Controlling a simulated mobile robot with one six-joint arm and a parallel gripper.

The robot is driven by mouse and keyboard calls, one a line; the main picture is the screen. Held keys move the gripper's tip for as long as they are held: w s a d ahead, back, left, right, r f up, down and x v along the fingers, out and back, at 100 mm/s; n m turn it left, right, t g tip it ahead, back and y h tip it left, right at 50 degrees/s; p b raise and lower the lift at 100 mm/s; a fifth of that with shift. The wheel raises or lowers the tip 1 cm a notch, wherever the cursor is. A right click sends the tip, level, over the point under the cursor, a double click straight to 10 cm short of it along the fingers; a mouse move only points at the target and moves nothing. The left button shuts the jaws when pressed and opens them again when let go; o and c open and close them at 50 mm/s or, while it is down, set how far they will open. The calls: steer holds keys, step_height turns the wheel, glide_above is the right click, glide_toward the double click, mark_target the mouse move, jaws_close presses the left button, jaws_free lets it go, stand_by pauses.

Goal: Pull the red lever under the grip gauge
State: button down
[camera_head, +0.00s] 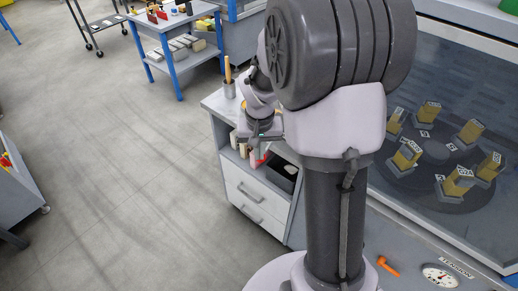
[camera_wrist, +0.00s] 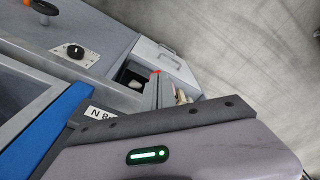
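My gripper (camera_head: 262,137) hangs over the front edge of a grey and white cabinet; its fingers are small and I cannot tell whether they are open or shut. A small red part (camera_head: 262,158) shows just below it, at the cabinet's open shelf. A small red spot also shows in the wrist view (camera_wrist: 155,72), beside the open compartment; I cannot tell its full shape. No gauge marked grip is readable. A round dial (camera_head: 440,277) labelled TENSION sits at the lower right, with an orange handle (camera_head: 388,266) beside it.
A glazed case (camera_head: 455,110) with yellow-topped blocks stands right. A blue-legged table (camera_head: 178,85) stands behind.

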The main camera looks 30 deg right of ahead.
steer(key=s, duration=0.1)
steer(key=s+a+r, duration=0.1)
steer(key=shift+s+a, duration=0.15)
steer(key=shift+s, duration=0.15)
step_height(320, 180, up, 17)
steer(key=s+p, duration=0.1)
steer(key=p, duration=0.5)
steer(key=shift+s+a+r+p, duration=0.15)
steer(key=shift+s+a+p, duration=0.15)
steer(key=shift+s+a, duration=0.1)
